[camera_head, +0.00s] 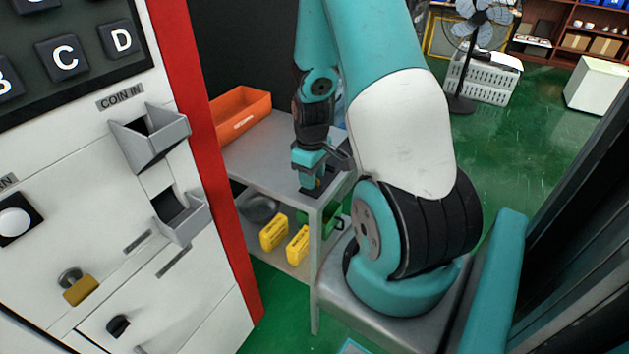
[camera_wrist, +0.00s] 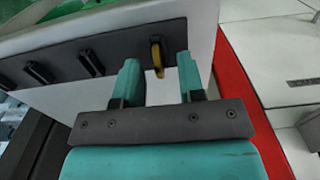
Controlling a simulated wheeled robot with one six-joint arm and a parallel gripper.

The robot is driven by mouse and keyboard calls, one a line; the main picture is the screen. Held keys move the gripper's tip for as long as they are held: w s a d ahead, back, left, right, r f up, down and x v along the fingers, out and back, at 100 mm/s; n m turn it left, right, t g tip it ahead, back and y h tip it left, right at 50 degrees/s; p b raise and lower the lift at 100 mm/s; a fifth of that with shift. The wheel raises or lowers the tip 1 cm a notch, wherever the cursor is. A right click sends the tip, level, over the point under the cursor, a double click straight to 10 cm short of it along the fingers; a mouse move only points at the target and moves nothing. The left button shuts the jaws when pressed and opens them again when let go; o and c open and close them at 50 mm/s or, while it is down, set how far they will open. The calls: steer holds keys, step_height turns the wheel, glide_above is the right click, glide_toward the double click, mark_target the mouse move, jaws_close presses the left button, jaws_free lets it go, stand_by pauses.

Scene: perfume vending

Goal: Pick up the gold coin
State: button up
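The gold coin (camera_wrist: 157,58) stands on edge in a slot of a dark coin holder (camera_wrist: 115,55), seen in the wrist view. My gripper (camera_wrist: 160,75) is open, with one teal finger on each side of the coin in the picture. I see no finger closed on it, and cannot tell how far the tips are from it. In the head view my gripper (camera_head: 315,183) points down over the grey table (camera_head: 258,150), close to its near right edge. The coin does not show there.
The vending machine (camera_head: 190,290), white with a red edge, stands left of the table, with a coin-in tray (camera_head: 152,143). An orange bin (camera_head: 241,112) sits at the table's back. Yellow boxes (camera_head: 273,231) are on the lower shelf.

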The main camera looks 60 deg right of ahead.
steer(key=shift+c, duration=0.4)
jaws_close()
steer(key=shift+r, duration=0.1)
